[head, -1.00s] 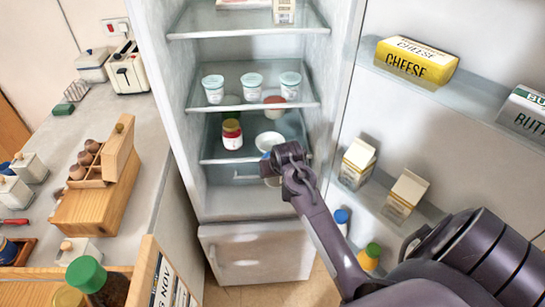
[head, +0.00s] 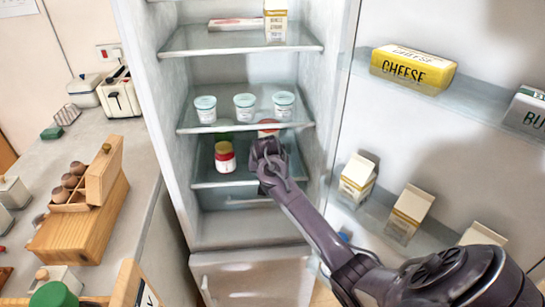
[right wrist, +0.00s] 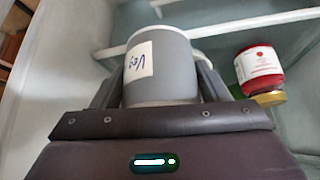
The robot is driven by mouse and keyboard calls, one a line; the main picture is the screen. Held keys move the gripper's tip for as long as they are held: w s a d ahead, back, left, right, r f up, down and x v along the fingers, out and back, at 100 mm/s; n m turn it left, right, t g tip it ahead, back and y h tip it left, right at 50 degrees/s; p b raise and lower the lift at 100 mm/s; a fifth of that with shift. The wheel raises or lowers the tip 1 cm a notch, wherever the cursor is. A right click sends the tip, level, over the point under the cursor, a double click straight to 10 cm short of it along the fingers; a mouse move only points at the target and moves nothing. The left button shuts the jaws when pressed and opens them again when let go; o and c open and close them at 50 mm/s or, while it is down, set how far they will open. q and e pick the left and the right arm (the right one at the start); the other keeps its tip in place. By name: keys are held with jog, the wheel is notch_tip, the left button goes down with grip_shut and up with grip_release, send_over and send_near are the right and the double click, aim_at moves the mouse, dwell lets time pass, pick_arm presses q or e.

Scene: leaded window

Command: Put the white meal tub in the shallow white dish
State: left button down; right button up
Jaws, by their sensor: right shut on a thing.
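My right gripper (head: 266,150) reaches into the fridge at its lower glass shelf. In the right wrist view it (right wrist: 160,98) is shut on the meal tub (right wrist: 162,75), which looks grey-white in the shade and has a white label with upside-down writing. My left gripper is not in view.
A red jar with a yellow lid (head: 225,157) stands just left of the gripper. Three white pots (head: 244,107) stand on the shelf (head: 190,128) above. The open fridge door on the right holds a cheese pack (head: 413,70) and cartons (head: 358,178).

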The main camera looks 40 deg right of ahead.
jog(key=w+d, duration=0.2)
jog(key=w+d+p, duration=0.1)
jog(key=w+d, duration=0.2)
jog(key=w, duration=0.1)
jog(key=shift+w+d+f+p, duration=0.1)
jog(key=shift+d+f+p, duration=0.15)
jog(key=shift+d+p, duration=0.15)
jog(key=shift+f, duration=0.45)
jog(key=shift+f, duration=0.2)
jog(key=o, duration=0.9)
jog(key=shift+f, duration=0.2)
jog(key=o, duration=0.5)
jog(key=shift+r, duration=0.1)
jog(key=shift+a, duration=0.1)
